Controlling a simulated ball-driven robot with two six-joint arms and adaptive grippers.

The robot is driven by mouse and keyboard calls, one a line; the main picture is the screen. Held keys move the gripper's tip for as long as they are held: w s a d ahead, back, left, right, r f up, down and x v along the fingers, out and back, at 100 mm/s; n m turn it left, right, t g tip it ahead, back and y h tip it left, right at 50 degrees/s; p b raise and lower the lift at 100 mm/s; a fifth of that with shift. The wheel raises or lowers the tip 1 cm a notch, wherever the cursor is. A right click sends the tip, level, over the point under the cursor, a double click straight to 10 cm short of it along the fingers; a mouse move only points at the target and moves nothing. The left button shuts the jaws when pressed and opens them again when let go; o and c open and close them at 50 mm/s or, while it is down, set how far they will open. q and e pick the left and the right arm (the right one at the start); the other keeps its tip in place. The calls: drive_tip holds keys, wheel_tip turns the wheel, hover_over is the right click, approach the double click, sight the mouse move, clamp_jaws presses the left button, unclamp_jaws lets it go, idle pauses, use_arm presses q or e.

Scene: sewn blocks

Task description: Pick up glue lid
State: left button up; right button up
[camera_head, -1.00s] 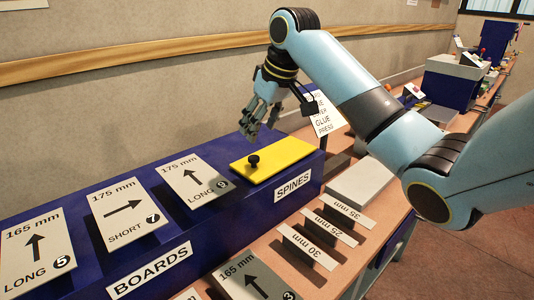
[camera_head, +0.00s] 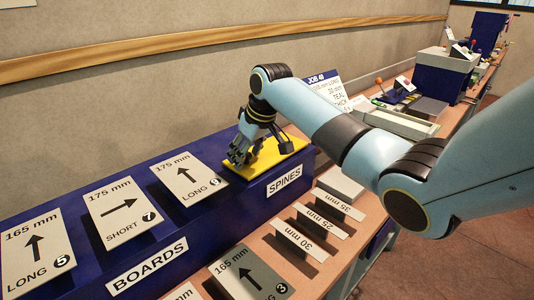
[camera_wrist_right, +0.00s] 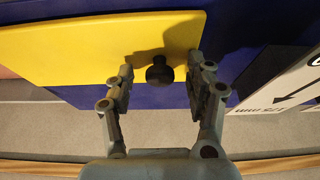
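The glue lid (camera_head: 277,155) is a flat yellow plate with a small black knob, lying on the blue bench unit beside the spines label. In the head view my right gripper (camera_head: 240,157) is down over the lid's left part and hides the knob. In the right wrist view the yellow lid (camera_wrist_right: 90,50) fills the upper left, and the black knob (camera_wrist_right: 159,70) stands between the fingers of my right gripper (camera_wrist_right: 160,82). The fingers are apart, with a gap on each side of the knob. My left gripper is in neither view.
Board cards such as the long 9 card (camera_head: 187,178) and the short 7 card (camera_head: 122,211) stand left of the lid. Spine cards (camera_head: 300,241) lie in front. A job sign (camera_head: 327,88) stands behind my right arm. The wall is close behind the blue unit.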

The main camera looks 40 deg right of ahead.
clamp_jaws()
drive_tip(key=shift+r, duration=0.1)
